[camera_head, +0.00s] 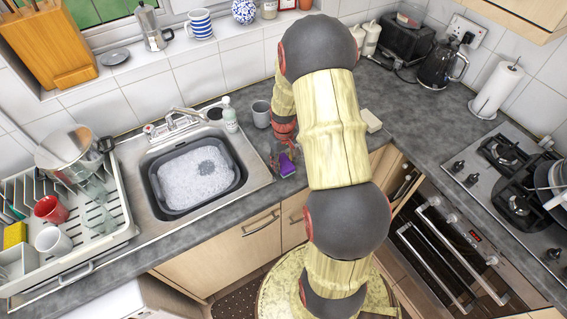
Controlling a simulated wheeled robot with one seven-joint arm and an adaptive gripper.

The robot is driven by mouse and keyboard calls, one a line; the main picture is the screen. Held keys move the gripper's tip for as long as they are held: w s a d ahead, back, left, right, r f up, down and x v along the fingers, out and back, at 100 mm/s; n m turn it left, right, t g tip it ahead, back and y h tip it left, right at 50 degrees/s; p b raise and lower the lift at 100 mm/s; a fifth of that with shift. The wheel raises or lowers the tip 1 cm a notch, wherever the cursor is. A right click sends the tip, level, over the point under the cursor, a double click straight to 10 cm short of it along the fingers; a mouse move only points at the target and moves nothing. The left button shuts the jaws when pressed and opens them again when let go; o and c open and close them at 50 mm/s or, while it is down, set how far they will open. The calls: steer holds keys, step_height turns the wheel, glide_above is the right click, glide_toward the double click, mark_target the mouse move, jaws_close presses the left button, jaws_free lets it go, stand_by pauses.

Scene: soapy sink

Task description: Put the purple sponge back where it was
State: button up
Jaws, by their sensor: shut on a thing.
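The purple sponge (287,164) is small and upright, at the right side of the sink near the counter's front edge. My gripper (284,152) is shut on it, seen partly from above, with its fingers mostly hidden by my arm and wrist. I cannot tell whether the sponge touches the counter or is held just above it. The sink (256,170) holds a dark grey basin (239,182) full of white suds, with a darker patch in the foam.
A grey cup (261,113) and a soap bottle (230,115) stand behind the sponge. A pale block (371,121) lies on the counter to the right. A dish rack (120,215) with mugs and a yellow sponge (14,235) is at the left. The right counter (430,115) has free room.

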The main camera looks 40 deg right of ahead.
mark_target(283, 162)
steer(key=o, duration=1.2)
steer(key=shift+f, duration=0.1)
steer(key=a+r+t+p, duration=0.1)
steer(key=a+r, duration=0.2)
steer(key=r, duration=0.7)
steer(key=a+r, duration=0.3)
steer(key=r, duration=0.7)
steer(key=s+a+r+n+t, duration=0.1)
steer(key=s+a+r, duration=0.3)
steer(key=a, duration=0.3)
steer(key=s+a+r+n+t, duration=0.1)
steer(key=s+a+r+t, duration=0.1)
steer(key=s+a+r, duration=0.3)
steer(key=s+a+r+t, duration=0.1)
steer(key=s+a+r, duration=0.4)
steer(key=a+r, duration=0.2)
steer(key=shift+s+a+r+n+t, duration=0.15)
steer(key=shift+a+n, duration=0.05)
steer(key=shift+a, duration=0.3)
steer(key=shift+s+a+r+n+t, duration=0.1)
steer(key=shift+a+r+n+t, duration=0.1)
steer(key=shift+a, duration=0.3)
steer(key=shift+f, duration=0.15)
